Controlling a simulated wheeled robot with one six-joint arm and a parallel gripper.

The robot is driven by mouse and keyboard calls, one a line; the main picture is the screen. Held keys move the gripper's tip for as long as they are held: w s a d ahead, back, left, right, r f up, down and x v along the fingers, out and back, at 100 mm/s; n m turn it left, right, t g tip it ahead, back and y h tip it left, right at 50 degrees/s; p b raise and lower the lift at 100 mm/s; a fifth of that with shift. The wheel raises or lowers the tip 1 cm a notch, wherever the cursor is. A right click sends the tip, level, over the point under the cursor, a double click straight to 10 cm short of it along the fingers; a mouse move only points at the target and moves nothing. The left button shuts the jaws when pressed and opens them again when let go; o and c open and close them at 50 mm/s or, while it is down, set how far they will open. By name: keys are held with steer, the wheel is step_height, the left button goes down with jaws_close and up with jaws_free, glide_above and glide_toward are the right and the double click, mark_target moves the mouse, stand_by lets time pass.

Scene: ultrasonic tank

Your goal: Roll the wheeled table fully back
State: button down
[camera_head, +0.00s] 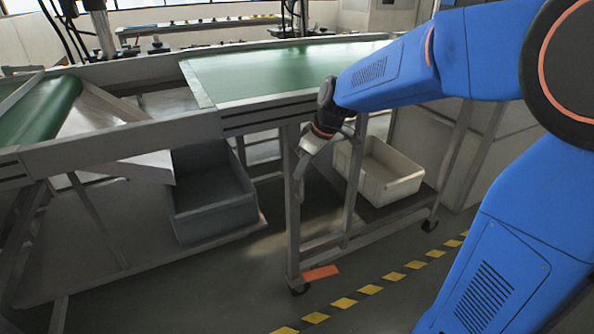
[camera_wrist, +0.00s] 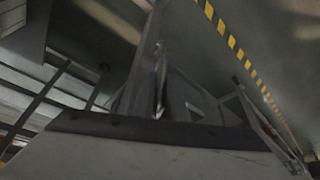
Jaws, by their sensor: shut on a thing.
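The wheeled table (camera_head: 270,75) has a green belt-like top and a grey metal frame. It stands at the centre right of the head view, with small casters under its legs. My gripper (camera_head: 301,168) reaches down to the table's near end, just below the top. It is shut on an upright leg of the frame (camera_head: 293,215). In the wrist view the fingers (camera_wrist: 160,85) close around a grey post, but the exact contact is dark and partly hidden.
A white bin (camera_head: 392,180) sits on the table's lower shelf. A grey bin (camera_head: 212,200) stands low at the left, under another conveyor (camera_head: 120,140). An orange piece (camera_head: 321,273) is by the near caster. Yellow-black floor tape (camera_head: 370,289) runs along the open floor in front.

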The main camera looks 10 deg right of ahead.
steer(key=c, duration=1.8)
jaws_free()
steer(key=shift+o, duration=0.2)
steer(key=v, duration=1.7)
steer(key=shift+d+r, duration=0.2)
steer(key=shift+s, duration=0.1)
steer(key=s+d+f+m+h, duration=0.1)
steer(key=s+d+f+m, duration=0.1)
steer(key=s+f, duration=0.3)
steer(key=s+d+f+m+t+h, duration=0.1)
steer(key=s+f+m, duration=0.3)
steer(key=s, duration=0.8)
steer(key=s+d+f+m+h, duration=0.1)
steer(key=s+d+f+m, duration=0.2)
steer(key=s+f, duration=0.3)
steer(key=s, duration=0.2)
steer(key=shift+s+d+t, duration=0.2)
steer(key=shift+s+t, duration=0.1)
steer(key=shift+t, duration=0.1)
